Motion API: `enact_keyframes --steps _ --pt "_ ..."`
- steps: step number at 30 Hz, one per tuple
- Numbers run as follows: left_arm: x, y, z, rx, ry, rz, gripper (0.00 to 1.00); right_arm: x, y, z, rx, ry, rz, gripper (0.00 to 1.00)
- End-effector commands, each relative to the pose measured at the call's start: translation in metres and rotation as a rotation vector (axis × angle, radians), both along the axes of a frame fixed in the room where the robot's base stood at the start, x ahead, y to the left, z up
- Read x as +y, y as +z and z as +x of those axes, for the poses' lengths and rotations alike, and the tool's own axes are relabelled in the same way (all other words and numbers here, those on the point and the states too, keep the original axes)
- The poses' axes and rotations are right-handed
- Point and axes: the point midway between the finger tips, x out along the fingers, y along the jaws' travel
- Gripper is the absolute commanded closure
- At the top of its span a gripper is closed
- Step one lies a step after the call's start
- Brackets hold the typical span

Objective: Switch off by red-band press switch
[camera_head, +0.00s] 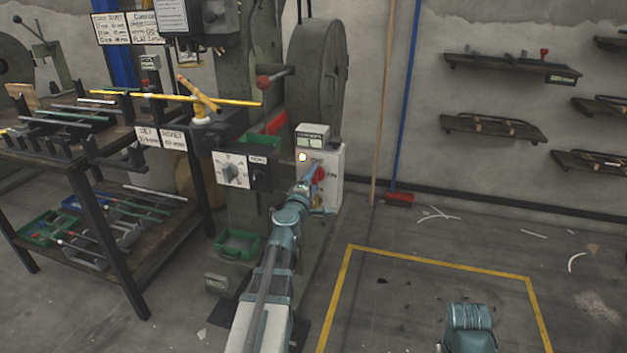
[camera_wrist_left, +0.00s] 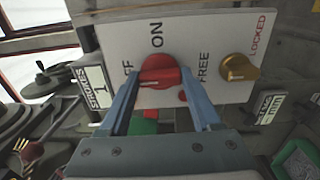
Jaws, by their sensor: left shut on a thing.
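The red rotary switch knob (camera_wrist_left: 158,70) sits on the white control panel (camera_wrist_left: 205,35) between printed ON and OFF labels; the OFF label is partly hidden by a finger. My left gripper (camera_wrist_left: 161,80) has its two blue fingers on either side of the knob and is shut on it. In the head view the red knob (camera_head: 318,173) shows on the side of the white switch box (camera_head: 333,190), with my left gripper (camera_head: 311,180) at it. A round light (camera_head: 303,157) glows pale yellow on the box. Which way the knob points is hard to tell.
A brass knob (camera_wrist_left: 238,68) sits right of the red one, by FREE and LOCKED labels. A workbench (camera_head: 75,150) stands left. Floor inside the yellow line (camera_head: 420,260) is mostly clear.

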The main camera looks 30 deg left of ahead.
Motion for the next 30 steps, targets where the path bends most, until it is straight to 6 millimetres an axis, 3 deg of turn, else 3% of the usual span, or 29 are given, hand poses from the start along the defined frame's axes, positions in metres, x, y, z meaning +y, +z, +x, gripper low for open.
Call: enact_keyframes --steps 5,6,11,23,30 --pt "0.000 0.000 -0.001 -0.001 0.001 -0.003 0.91 0.000 0.000 0.000 0.000 0.000 0.000 0.50" --pt "0.000 0.000 -0.001 -0.001 0.001 -0.003 0.31 0.000 0.000 0.000 0.000 0.000 0.000 0.50" --pt "0.000 0.000 -0.001 0.000 0.001 -0.002 0.05 0.000 0.000 0.000 0.000 0.000 0.000 0.50" --pt "-0.002 0.000 -0.003 0.000 0.000 -0.001 0.05 0.000 0.000 0.000 0.000 0.000 0.000 0.50" --pt "-0.011 0.000 -0.022 0.000 -0.004 -0.001 0.05 0.000 0.000 0.000 0.000 0.000 0.000 0.50"
